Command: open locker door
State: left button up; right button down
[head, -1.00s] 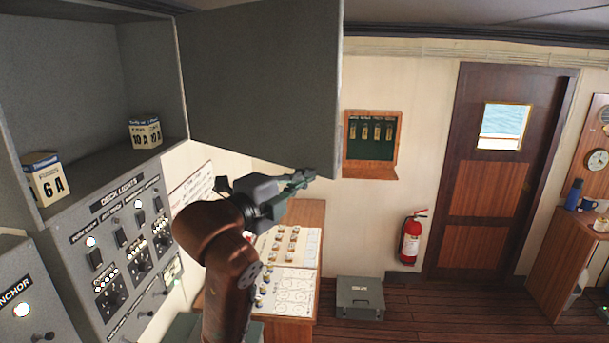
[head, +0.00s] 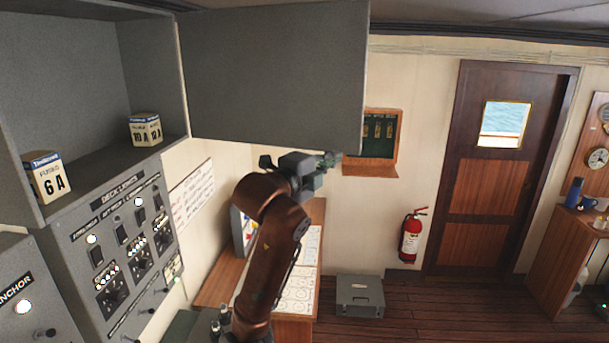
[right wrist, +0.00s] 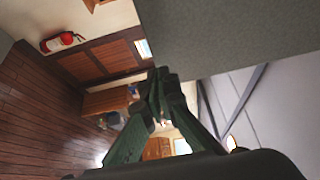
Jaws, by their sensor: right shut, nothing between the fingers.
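The locker door (head: 275,75) is a plain grey panel standing swung open at the right side of the grey locker (head: 60,70), whose inside is exposed. The door also fills the upper right of the right wrist view (right wrist: 235,35). My right gripper (head: 332,160) is at the door's lower edge, near its free right corner. Its green fingers are closed together and empty in the right wrist view (right wrist: 160,76), with the tips at the panel's edge. I cannot tell whether they touch it. My left gripper is out of view.
Two fuse boxes, marked 6A (head: 47,178) and 10A (head: 146,130), stand in the locker. The deck lights panel (head: 125,240) is below. A key cabinet (head: 380,130) hangs behind the door's free edge. A fire extinguisher (head: 411,238) and grey case (head: 359,297) are farther right.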

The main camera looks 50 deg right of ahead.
jog(key=s+a+b, duration=0.4)
jog(key=s+a, duration=0.1)
jog(key=a, duration=0.8)
